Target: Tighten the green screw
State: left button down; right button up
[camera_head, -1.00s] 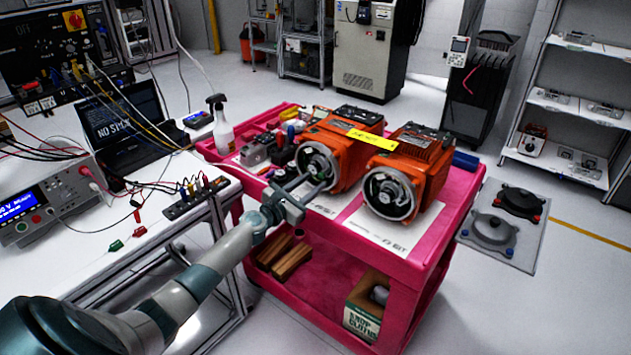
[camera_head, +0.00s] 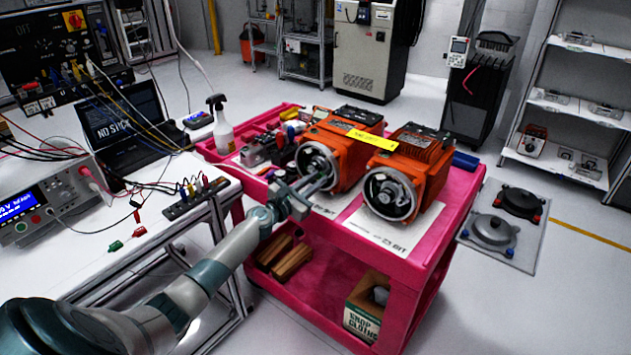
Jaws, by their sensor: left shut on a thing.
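Two orange servo motors stand on the pink cart (camera_head: 440,252). The left motor (camera_head: 345,147) and the right motor (camera_head: 428,165) each have a round silver-rimmed face toward me. My left gripper (camera_head: 312,186) is at the lower front of the left motor's round face (camera_head: 313,162). It is shut on a thin tool (camera_head: 322,181) that points at this face. The tool's tip and any contact with a screw are too small to tell. I cannot make out the green screw. My right gripper is not in view.
A yellow label (camera_head: 365,138) lies across the motors. A spray bottle (camera_head: 221,125) and small items stand at the cart's back left. The white bench (camera_head: 60,285) with wired instruments is at left. Wooden blocks (camera_head: 285,258) and a box (camera_head: 368,305) sit on the lower shelf.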

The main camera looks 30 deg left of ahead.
pick_arm(q)
jog(key=shift+m, duration=0.5)
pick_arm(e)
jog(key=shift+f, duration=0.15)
pick_arm(q)
jog(key=m+b, duration=0.1)
jog(key=m, duration=0.1)
jog(key=shift+f+m, duration=0.1)
jog(key=shift+m, duration=0.3)
jog(key=shift+d+f+m+b, duration=0.1)
jog(key=shift+m+b, duration=1.55)
jog(key=shift+m, duration=2.95)
jog(key=shift+f+m+b, duration=0.1)
jog(key=shift+m+b, duration=1.55)
jog(key=shift+m, duration=2.95)
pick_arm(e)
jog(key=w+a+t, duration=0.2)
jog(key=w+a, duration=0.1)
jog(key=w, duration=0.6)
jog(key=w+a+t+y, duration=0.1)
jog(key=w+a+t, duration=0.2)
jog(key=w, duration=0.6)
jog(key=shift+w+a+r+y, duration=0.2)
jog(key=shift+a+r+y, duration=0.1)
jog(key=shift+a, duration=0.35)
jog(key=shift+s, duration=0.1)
